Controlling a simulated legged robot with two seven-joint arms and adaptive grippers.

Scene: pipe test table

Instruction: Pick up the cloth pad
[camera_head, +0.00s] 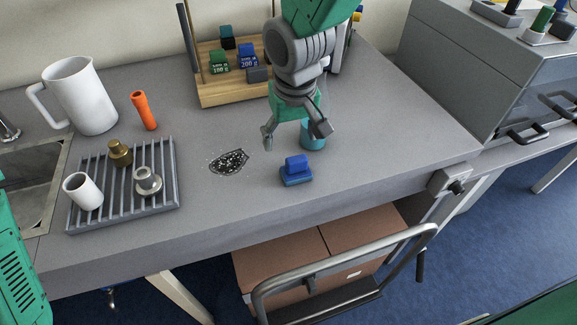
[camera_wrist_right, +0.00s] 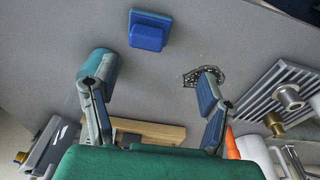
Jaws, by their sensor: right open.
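The cloth pad (camera_head: 296,172) appears to be the small blue block with a raised grip, lying flat on the grey table near its front edge. It also shows at the top of the right wrist view (camera_wrist_right: 150,32). My right gripper (camera_head: 296,135) is open and empty, pointing down above the table, behind the pad and apart from it. In the right wrist view its two fingers (camera_wrist_right: 150,80) are spread wide, with the pad beyond them. My left gripper is not in view; only a green part of my left arm shows at the left edge.
A dark, white-specked patch (camera_head: 229,161) lies left of the pad. A slatted rack (camera_head: 125,205) with fittings, an orange piece (camera_head: 144,110), a jug (camera_head: 80,95) and a wooden weight stand (camera_head: 225,92) surround the work area.

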